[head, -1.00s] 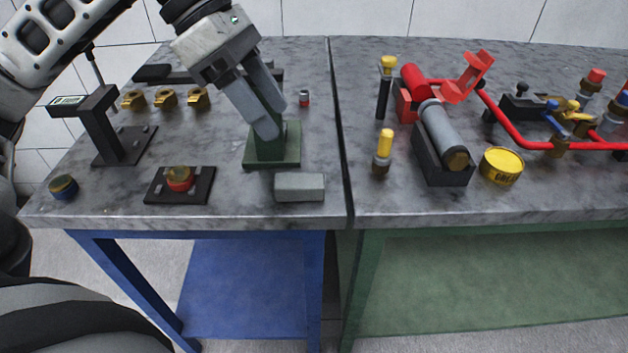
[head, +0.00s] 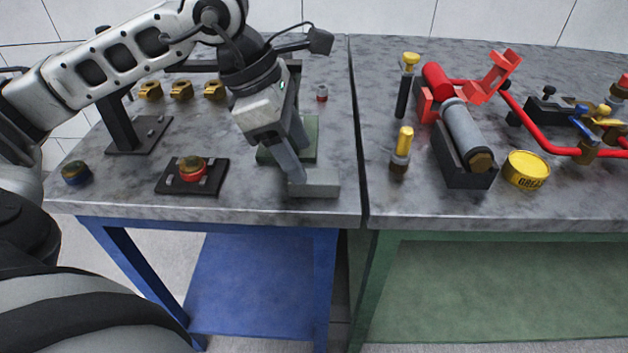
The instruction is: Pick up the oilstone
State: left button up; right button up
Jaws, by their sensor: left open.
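The oilstone is most likely the plain grey rectangular block (head: 318,184) lying flat at the front edge of the left table. My left gripper (head: 298,168) points down at the block, with its fingers at the block's left and back part. The jaws are open. One finger overlaps the left end of the block in the picture; I cannot tell whether it touches. The far finger is partly hidden. My right gripper is not in view.
A green stand (head: 310,140) is right behind the block. A black plate with a red and brass part (head: 192,172) lies to the left. Right of the table seam are a yellow-topped tool (head: 401,150), a grey cylinder in a dark cradle (head: 462,130) and a yellow grease tin (head: 525,170).

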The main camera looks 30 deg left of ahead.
aim_at(312, 175)
pick_arm(q)
jog(key=x, duration=0.4)
jog(key=shift+d+f, duration=0.15)
jog(key=shift+f, duration=0.05)
jog(key=c, duration=1.3)
jog(key=shift+o, duration=0.2)
jog(key=shift+r, duration=0.15)
